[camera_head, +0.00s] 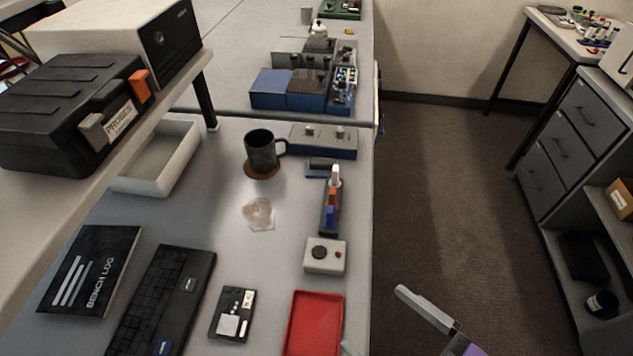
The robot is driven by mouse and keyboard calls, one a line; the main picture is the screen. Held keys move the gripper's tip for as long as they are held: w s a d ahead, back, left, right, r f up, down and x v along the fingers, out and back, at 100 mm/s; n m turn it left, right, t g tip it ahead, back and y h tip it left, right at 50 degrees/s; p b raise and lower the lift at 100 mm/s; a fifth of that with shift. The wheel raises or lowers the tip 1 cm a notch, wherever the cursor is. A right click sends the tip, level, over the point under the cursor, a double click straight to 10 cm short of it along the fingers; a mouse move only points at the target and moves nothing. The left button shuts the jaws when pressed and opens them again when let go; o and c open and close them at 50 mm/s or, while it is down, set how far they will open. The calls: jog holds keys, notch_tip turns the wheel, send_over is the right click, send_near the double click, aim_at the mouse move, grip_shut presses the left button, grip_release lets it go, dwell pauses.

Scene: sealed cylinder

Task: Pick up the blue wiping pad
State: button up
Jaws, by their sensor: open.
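A small flat dark-blue item (321,163) that looks like the wiping pad lies on the bench right of the dark mug, just in front of a blue-grey box with knobs. A stand with white, orange and blue items partly overlaps its right end. My gripper (373,317) shows only in part at the bottom right, near the bench's right edge. Its fingers are apart with nothing seen between them. It is well in front of the blue item and not touching it.
A dark mug (262,152) stands on a brown coaster, with a clear reddish patch (259,214) in front. The item stand (329,205), white box (325,256) and red tray (314,322) line the bench's right side. A shelf with a black case (70,110) overhangs the left.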

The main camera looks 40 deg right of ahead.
jog(key=w+d+r+m+h, duration=0.1)
jog(key=w+d, duration=0.3)
jog(key=w, duration=0.9)
jog(key=w+d+r+m+g+h, duration=0.15)
jog(key=w+d, duration=0.25)
jog(key=w, duration=0.9)
jog(key=w+d+m+t, duration=0.15)
jog(key=w+d, duration=0.35)
jog(key=w, duration=0.8)
jog(key=m+g, duration=0.5)
jog(key=g, duration=0.7)
send_over(322, 161)
jog(key=s+a, duration=0.1)
notch_tip(322, 161, down, 4)
jog(key=shift+s+a, duration=0.15)
jog(key=shift+s+f+p, duration=0.25)
jog(key=shift+p, duration=0.05)
jog(key=shift+f+g, duration=0.3)
jog(key=shift+a+p+x, duration=0.15)
jog(key=shift+p+x, duration=0.2)
jog(key=shift+x, duration=1.4)
jog(key=shift+a+p+x, duration=0.15)
jog(key=shift+p+x, duration=0.2)
jog(key=shift+x, duration=1.4)
jog(key=c, duration=1.3)
